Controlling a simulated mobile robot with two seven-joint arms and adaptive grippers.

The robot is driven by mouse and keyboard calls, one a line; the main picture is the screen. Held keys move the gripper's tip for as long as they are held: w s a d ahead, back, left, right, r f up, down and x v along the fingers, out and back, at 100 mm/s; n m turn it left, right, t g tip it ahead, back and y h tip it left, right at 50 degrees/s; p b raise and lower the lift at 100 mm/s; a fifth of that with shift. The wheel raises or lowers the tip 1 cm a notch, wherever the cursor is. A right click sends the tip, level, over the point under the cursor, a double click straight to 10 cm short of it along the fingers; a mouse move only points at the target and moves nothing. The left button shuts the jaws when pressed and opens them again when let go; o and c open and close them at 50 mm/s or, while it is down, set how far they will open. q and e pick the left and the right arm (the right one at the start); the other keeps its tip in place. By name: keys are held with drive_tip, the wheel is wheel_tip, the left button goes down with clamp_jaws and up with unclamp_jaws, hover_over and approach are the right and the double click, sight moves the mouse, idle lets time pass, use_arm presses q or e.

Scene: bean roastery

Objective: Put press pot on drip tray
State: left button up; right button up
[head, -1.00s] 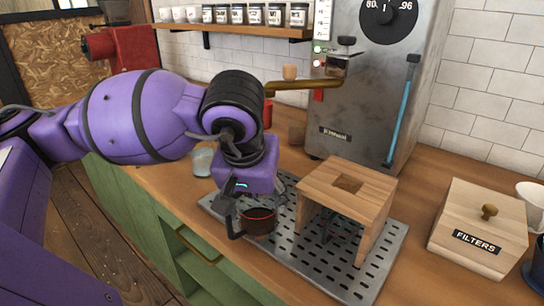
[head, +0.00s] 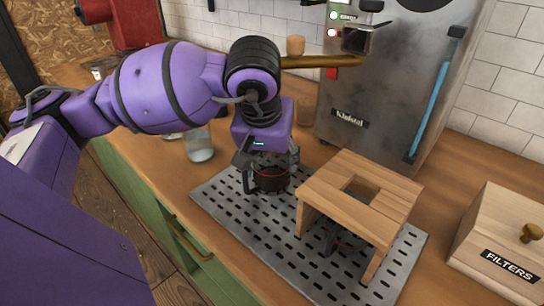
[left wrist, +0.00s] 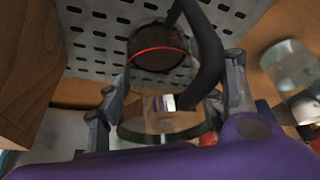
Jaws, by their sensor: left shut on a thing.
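The press pot (head: 270,181) is a glass pot with dark contents, a red ring and a black handle. My left gripper (head: 268,166) is shut on it from above, and the pot looks upright. In the left wrist view, the press pot (left wrist: 160,60) sits between the fingers of my left gripper (left wrist: 172,85). The drip tray (head: 225,198) is a perforated grey metal plate on the counter. The pot is over its back left part; I cannot tell whether its base touches the tray. My right gripper is not in view.
A wooden stand (head: 335,182) with a square hole covers the tray's right part; something dark is beneath it. The steel machine (head: 365,100) with a brass handle (head: 318,61) is behind. A glass (head: 199,147) stands left of the tray. A filters box (head: 500,220) is at right.

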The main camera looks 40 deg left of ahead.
use_arm(q)
drive_tip(key=shift+s+d+r, duration=0.15)
drive_tip(key=shift+s, duration=0.25)
drive_tip(key=shift+s+d+r, duration=0.1)
drive_tip(key=shift+s+d, duration=0.05)
drive_tip(key=shift+s, duration=0.25)
drive_tip(key=shift+w+a+f, duration=0.1)
drive_tip(key=shift+w+f, duration=0.1)
drive_tip(key=shift+f, duration=0.05)
drive_tip(key=o, duration=1.6)
drive_tip(key=shift+s+r, duration=0.1)
drive_tip(key=shift+r, duration=0.05)
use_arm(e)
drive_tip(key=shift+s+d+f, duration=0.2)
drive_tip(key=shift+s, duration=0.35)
